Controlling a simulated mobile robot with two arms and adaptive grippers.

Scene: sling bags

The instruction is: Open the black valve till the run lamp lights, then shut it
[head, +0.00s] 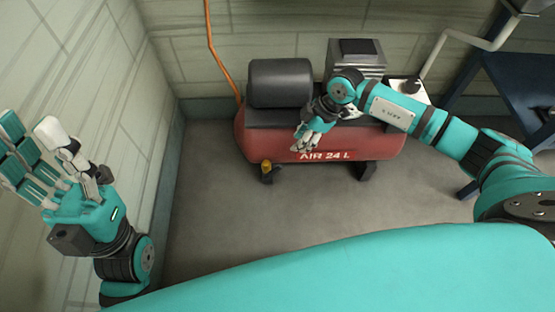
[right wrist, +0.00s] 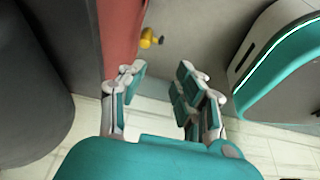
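A red air compressor (head: 350,146) marked "AIR 24 L" stands on the floor by the back wall. A small dark knob-like part (head: 410,87) shows on a white box behind its right side; I cannot tell whether this is the black valve. I cannot make out a run lamp. My right gripper (head: 304,141) hangs in front of the compressor, fingers pointing down. In the right wrist view its fingers (right wrist: 160,88) are apart with nothing between them. My left gripper (head: 50,165) is raised at the far left, fingers spread and empty, away from the compressor.
A yellow fitting (head: 267,167) sits low on the tank's left end; it also shows in the right wrist view (right wrist: 150,38). A black cylinder (head: 281,82) and a finned grey block (head: 357,58) top the compressor. An orange hose (head: 210,35) rises behind. The floor in front is clear.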

